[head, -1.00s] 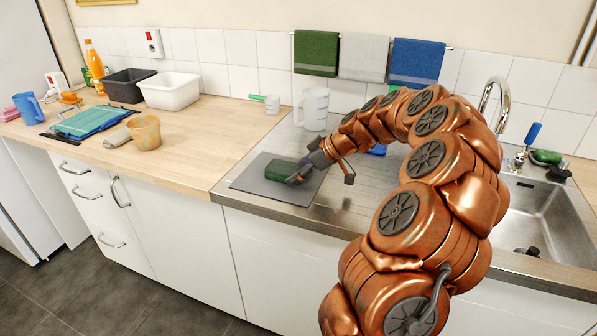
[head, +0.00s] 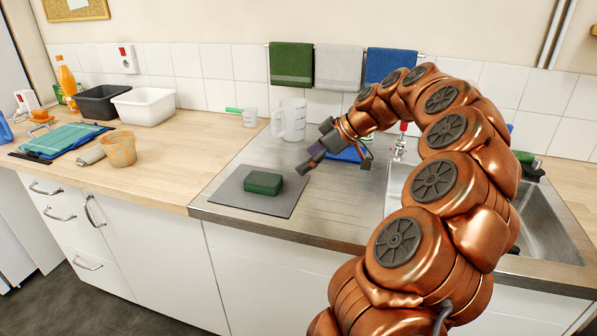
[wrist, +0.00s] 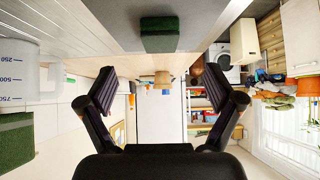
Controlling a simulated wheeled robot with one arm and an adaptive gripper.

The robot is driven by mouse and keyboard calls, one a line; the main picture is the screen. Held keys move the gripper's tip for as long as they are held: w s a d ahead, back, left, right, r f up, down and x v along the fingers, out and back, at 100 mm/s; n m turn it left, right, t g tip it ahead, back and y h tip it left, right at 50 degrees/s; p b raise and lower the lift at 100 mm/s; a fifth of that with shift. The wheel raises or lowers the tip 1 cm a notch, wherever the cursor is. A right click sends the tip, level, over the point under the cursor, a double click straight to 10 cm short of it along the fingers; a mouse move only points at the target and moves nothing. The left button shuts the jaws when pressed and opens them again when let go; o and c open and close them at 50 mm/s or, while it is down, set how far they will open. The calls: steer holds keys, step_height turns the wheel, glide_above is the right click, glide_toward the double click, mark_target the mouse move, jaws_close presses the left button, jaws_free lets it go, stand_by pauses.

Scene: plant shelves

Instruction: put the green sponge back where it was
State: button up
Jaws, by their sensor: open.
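The green sponge (head: 263,183) lies flat on a grey mat (head: 232,196) at the left end of the steel draining board. It also shows in the wrist view (wrist: 160,34), on the mat near the top of the picture and apart from the fingers. My gripper (head: 334,160) is open and empty, raised to the right of the sponge above the draining board. In the wrist view both fingers (wrist: 169,92) stand wide apart with nothing between them.
A measuring jug (head: 289,119) stands behind the mat, close to my gripper. A blue cloth (head: 345,155) lies behind my gripper. The sink (head: 540,215) is at the right. A clay-coloured pot (head: 118,149) and tubs (head: 143,106) stand on the left worktop, whose front middle is clear.

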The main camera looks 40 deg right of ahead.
steer(key=shift+s+r, duration=0.1)
steer(key=s+a+f+g, duration=0.1)
steer(key=s+a+g, duration=0.2)
steer(key=a, duration=1)
steer(key=s+a+f+g, duration=0.1)
steer(key=s+a+g, duration=0.1)
steer(key=a, duration=1)
steer(key=s+a+f+m+g+h, duration=0.2)
steer(key=s+f, duration=0.3)
steer(key=s, duration=0.6)
steer(key=s+a+f+m+g+h, duration=0.2)
steer(key=s+a+f+m, duration=0.2)
steer(key=s, duration=0.8)
steer(key=shift+a+f+h, duration=0.3)
steer(key=shift+f+h, duration=0.1)
